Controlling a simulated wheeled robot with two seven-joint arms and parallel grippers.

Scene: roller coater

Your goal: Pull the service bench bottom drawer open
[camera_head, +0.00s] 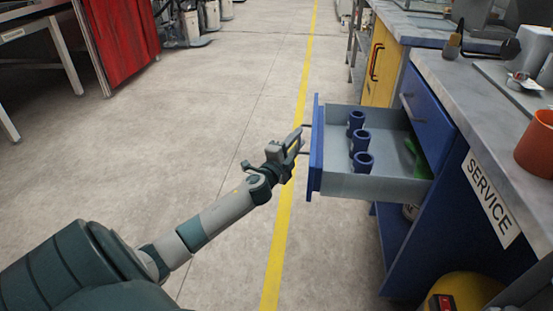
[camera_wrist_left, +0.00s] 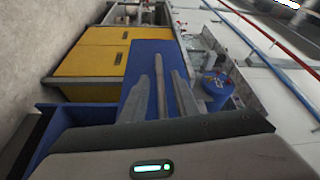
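The service bench's blue-fronted drawer (camera_head: 316,150) is pulled far out below a shut blue drawer (camera_head: 427,112). Its grey tray (camera_head: 375,187) holds blue cylinders (camera_head: 362,162) and a green item (camera_head: 418,160). My left gripper (camera_head: 296,142) is at the drawer's front, by its thin bar handle (camera_head: 304,127). In the left wrist view, my left gripper's two grey fingers (camera_wrist_left: 162,95) stand apart on either side of the handle bar (camera_wrist_left: 160,75), with blue showing in narrow gaps. Whether a finger touches the bar is unclear. My right gripper is not in view.
The bench top (camera_head: 465,90) carries an orange-brown pot (camera_head: 537,145) and other items. A yellow cabinet (camera_head: 381,62) stands behind the open drawer. A yellow object (camera_head: 465,288) is low at the bench's near end. The concrete floor (camera_head: 190,130) left of the drawer is clear.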

